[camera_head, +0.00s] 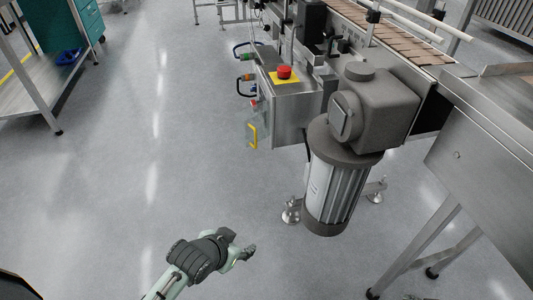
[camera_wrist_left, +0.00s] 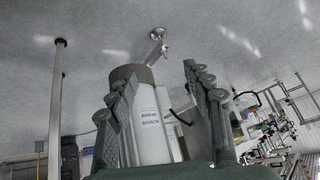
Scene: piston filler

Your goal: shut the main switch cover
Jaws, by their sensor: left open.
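A grey metal control box (camera_head: 295,112) hangs on the side of the machine, with a red stop button on a yellow plate on top. A yellow bracket-like part (camera_head: 252,135) sticks out from its left side; it may be the main switch cover standing open, but it is too small to be sure. My left gripper (camera_head: 243,248) is open and empty, low over the floor, below the box and apart from it. In the left wrist view, my left gripper's two fingers (camera_wrist_left: 160,78) are spread, with the motor beyond them. My right gripper is not in view.
A large finned motor (camera_head: 338,190) with a dark gear housing (camera_head: 375,105) hangs right of the box. A steel stand (camera_head: 490,170) is at the far right. A shelf table (camera_head: 40,85) stands at upper left. The floor left of the box is clear.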

